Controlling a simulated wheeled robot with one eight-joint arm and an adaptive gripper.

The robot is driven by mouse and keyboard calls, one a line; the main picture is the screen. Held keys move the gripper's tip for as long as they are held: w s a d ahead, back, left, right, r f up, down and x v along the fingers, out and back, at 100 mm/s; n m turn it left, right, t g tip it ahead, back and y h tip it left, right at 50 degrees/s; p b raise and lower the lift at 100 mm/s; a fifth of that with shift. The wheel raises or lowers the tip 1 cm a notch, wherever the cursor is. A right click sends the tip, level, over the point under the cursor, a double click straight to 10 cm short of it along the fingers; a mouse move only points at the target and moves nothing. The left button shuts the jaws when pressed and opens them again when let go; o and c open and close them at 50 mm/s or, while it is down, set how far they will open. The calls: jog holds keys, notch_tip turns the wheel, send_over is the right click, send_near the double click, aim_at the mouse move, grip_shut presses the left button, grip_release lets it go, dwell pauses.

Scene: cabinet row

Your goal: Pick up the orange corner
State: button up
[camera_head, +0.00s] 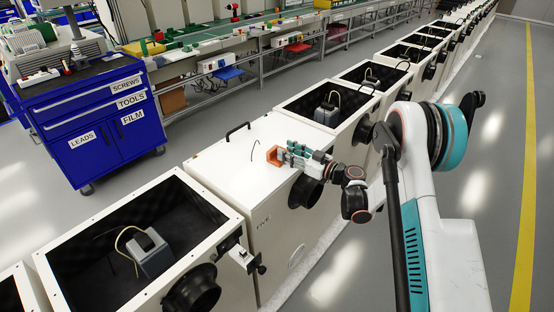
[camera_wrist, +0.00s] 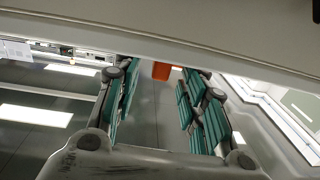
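The orange corner (camera_head: 274,155) is a small block on the closed white lid of the cabinet (camera_head: 235,165) marked "FIVE". My gripper (camera_head: 289,154) is low over the right part of this lid, its fingers pointing left at the orange corner. In the wrist view the orange corner (camera_wrist: 161,71) shows at the far end of the gap between the two green-padded fingers. The fingers are apart, with a clear gap between them. Whether a fingertip touches the corner cannot be told. The corner's lower part is hard to see.
A black handle (camera_head: 237,130) stands on the lid's back edge. An open cabinet with a grey device (camera_head: 150,255) is in front, and another open one (camera_head: 325,112) is behind. Round black ports (camera_head: 306,191) stick out on the right side. A blue tool cart (camera_head: 95,125) stands at left.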

jog(key=shift+w+a, duration=0.35)
jog(key=shift+a, duration=0.15)
jog(key=shift+c, duration=0.5)
grip_shut()
jog(key=shift+r, duration=0.15)
